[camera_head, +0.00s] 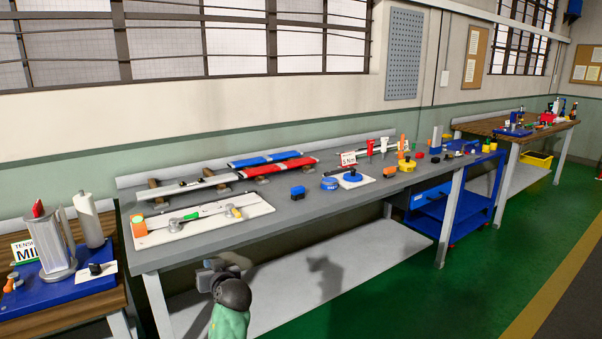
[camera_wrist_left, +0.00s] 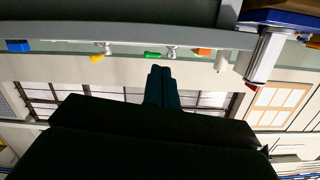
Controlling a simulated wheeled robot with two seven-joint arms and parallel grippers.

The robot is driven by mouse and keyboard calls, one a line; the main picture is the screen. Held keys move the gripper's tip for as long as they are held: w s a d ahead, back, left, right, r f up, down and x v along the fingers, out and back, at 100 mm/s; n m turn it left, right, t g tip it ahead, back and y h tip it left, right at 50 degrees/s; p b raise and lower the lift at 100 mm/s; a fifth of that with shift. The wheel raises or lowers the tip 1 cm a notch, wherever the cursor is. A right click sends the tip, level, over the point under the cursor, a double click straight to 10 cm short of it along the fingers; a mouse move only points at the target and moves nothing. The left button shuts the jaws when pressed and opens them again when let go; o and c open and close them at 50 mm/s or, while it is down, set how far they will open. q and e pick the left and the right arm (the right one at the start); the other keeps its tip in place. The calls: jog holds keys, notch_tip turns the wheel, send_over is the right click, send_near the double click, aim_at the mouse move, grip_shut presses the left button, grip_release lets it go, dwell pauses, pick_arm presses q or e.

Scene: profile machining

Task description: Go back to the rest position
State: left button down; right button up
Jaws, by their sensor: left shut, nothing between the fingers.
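My left gripper (camera_head: 218,268) shows at the bottom of the head view, in front of the long grey workbench (camera_head: 330,205) and apart from it. Its dark wrist and the green part of my arm sit below it. In the left wrist view its two dark fingers (camera_wrist_left: 162,76) are together with nothing between them. That view is upside down, with the bench edge along the top and the windows below. My right gripper is in neither view.
On the bench lie a white board (camera_head: 195,222) with tools, red and blue profiles (camera_head: 275,165) and several small coloured parts. A wooden table with a blue mat (camera_head: 60,290) stands at the left. Green floor (camera_head: 500,270) is clear at the right.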

pick_arm(q)
jog(key=s+d+f+m+g+h, duration=0.2)
jog(key=s+d+f+h, duration=0.15)
jog(key=s, duration=0.35)
jog(key=s+d+f+m+g+h, duration=0.2)
jog(key=s+d+f+h, duration=0.15)
jog(key=s, duration=0.45)
jog(key=s+d+f+m+g+h, duration=0.1)
jog(key=s+d+f+m+h, duration=0.1)
jog(key=s+d, duration=0.35)
jog(key=s+f+g, duration=0.2)
jog(key=s+f, duration=0.3)
jog(key=s, duration=0.5)
jog(key=s+f+g+h+p, duration=0.1)
jog(key=s+f, duration=0.4)
jog(key=s, duration=0.5)
jog(key=s+f+m+g+p, duration=0.1)
jog(key=s+f+g, duration=0.2)
jog(key=s, duration=0.8)
notch_tip(320, 180, down, 3)
jog(key=shift+a+r+h, duration=0.1)
jog(key=shift+a+h, duration=0.1)
jog(key=shift+h, duration=0.1)
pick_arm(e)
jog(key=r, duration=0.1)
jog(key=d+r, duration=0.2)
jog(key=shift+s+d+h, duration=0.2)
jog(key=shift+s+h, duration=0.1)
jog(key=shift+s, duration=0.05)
